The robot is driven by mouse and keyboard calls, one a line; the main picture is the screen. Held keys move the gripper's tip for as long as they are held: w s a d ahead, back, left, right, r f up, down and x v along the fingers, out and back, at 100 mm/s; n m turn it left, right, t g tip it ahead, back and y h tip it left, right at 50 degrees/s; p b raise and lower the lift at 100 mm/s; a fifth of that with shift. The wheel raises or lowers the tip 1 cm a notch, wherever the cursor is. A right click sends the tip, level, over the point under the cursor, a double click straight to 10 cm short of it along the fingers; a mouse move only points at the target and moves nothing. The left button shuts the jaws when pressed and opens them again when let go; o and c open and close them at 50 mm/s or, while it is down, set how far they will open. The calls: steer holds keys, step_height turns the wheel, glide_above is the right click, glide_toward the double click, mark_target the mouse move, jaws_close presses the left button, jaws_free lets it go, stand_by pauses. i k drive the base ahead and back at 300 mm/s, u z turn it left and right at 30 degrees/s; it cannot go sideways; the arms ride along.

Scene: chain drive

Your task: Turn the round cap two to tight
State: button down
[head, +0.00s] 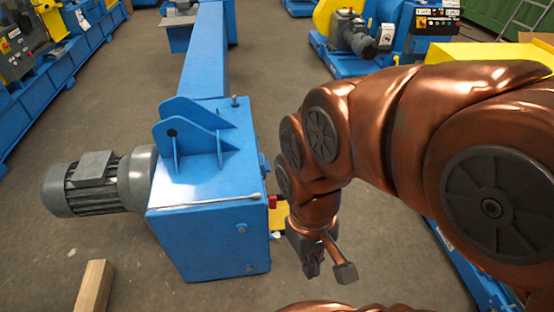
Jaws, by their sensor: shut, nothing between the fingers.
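The blue chain drive housing (210,240) stands left of centre. Its front face carries small round fittings, one upper (241,228) and one lower (250,268); I cannot tell which, if either, is round cap two. My gripper (312,268) hangs just right of the housing, pointing down, shut and empty. It is apart from the front-face fittings. The side of the housing facing my gripper is mostly hidden from this view. A small red part (272,202) and a yellow part (280,218) show at that side, partly behind my arm.
A thin metal rod (215,201) lies on the housing top. A grey motor (95,183) sticks out left. A wooden beam (94,286) lies on the floor at lower left. Blue machines line the far left (60,70) and back right (350,60). Floor in front is clear.

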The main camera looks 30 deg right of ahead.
mark_target(265, 168)
steer(key=z, duration=1.95)
steer(key=i, duration=1.8)
steer(key=u, duration=2.4)
steer(key=k, duration=0.5)
steer(key=u, duration=0.4)
steer(key=i, duration=0.8)
steer(key=z, duration=0.3)
